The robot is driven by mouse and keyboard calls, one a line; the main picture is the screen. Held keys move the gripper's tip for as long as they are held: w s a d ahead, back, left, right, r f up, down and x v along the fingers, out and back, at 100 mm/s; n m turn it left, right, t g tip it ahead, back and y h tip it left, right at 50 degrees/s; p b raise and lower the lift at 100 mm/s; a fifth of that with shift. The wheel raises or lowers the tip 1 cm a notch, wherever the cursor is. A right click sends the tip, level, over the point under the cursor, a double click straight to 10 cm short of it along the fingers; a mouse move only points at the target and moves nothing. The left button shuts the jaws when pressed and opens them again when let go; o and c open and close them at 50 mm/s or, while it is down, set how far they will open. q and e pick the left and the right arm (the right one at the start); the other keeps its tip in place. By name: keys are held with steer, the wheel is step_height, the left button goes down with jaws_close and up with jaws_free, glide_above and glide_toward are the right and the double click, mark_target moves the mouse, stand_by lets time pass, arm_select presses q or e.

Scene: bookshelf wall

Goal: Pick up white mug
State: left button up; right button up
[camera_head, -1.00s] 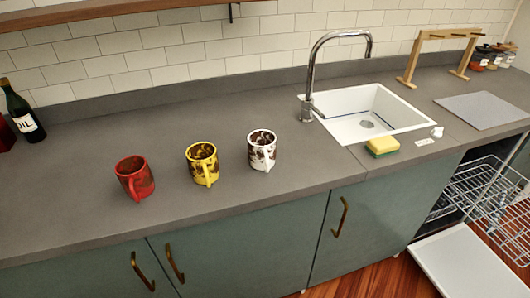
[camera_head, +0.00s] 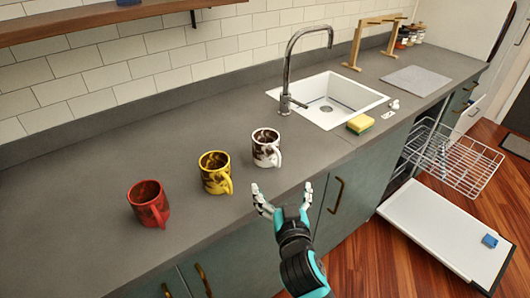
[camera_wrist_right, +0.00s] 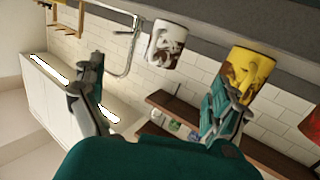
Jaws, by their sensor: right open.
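The white mug (camera_head: 266,148) with brown stains stands upright on the grey counter, at the right end of a row of mugs. Its handle faces the front right. My right gripper (camera_head: 282,190) is open and empty in front of the counter edge, just below the white mug and apart from it. In the right wrist view the white mug (camera_wrist_right: 167,44) shows beyond the spread fingers (camera_wrist_right: 160,105), between them and higher up. My left gripper is in no view.
A yellow mug (camera_head: 215,172) and a red mug (camera_head: 149,203) stand left of the white mug. Behind right are the sink (camera_head: 345,94), tap (camera_head: 289,70) and sponge (camera_head: 360,123). The dishwasher rack (camera_head: 455,160) and white door (camera_head: 440,230) are open at right.

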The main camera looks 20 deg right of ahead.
mark_target(268, 145)
steer(key=shift+t, duration=0.6)
steer(key=w+r+p, duration=0.1)
steer(key=w, duration=0.3)
steer(key=w+r, duration=0.1)
steer(key=w, duration=0.3)
steer(key=w+d+p, duration=0.1)
steer(key=w, duration=0.3)
steer(key=shift+w+r+p, duration=0.3)
steer(key=shift+r, duration=0.1)
steer(key=w, duration=0.1)
steer(key=w+p, duration=0.1)
steer(key=w, duration=0.3)
steer(key=shift+w+d+f, duration=0.1)
steer(key=shift+d, duration=0.2)
steer(key=shift+w+f, duration=0.1)
steer(key=shift+w, duration=0.25)
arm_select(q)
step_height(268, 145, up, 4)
arm_select(e)
steer(key=shift+s, duration=0.1)
steer(key=shift+c, duration=0.3)
steer(key=shift+c, duration=1.1)
steer(key=c, duration=1.3)
steer(key=shift+c, duration=0.9)
